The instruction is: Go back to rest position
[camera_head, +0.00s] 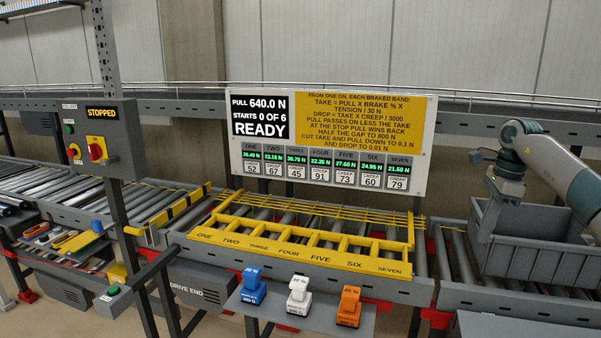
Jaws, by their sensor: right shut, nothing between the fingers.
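My right arm comes in from the right edge. It bends over the grey crate at the right, and my right gripper (486,232) points down at the crate's left end. The gripper is shut with nothing in it. It looks small and dark against the crate, and I cannot tell whether it touches the wall. The grey crate (535,262) stands on the rollers. My left gripper is not in view.
A yellow frame (300,248) with slots labelled ONE to SEVEN lies over the conveyor. Blue (253,289), white (299,293) and orange (349,307) blocks stand on a front shelf. A sign board (330,140) reads READY; a control box (92,137) reads STOPPED.

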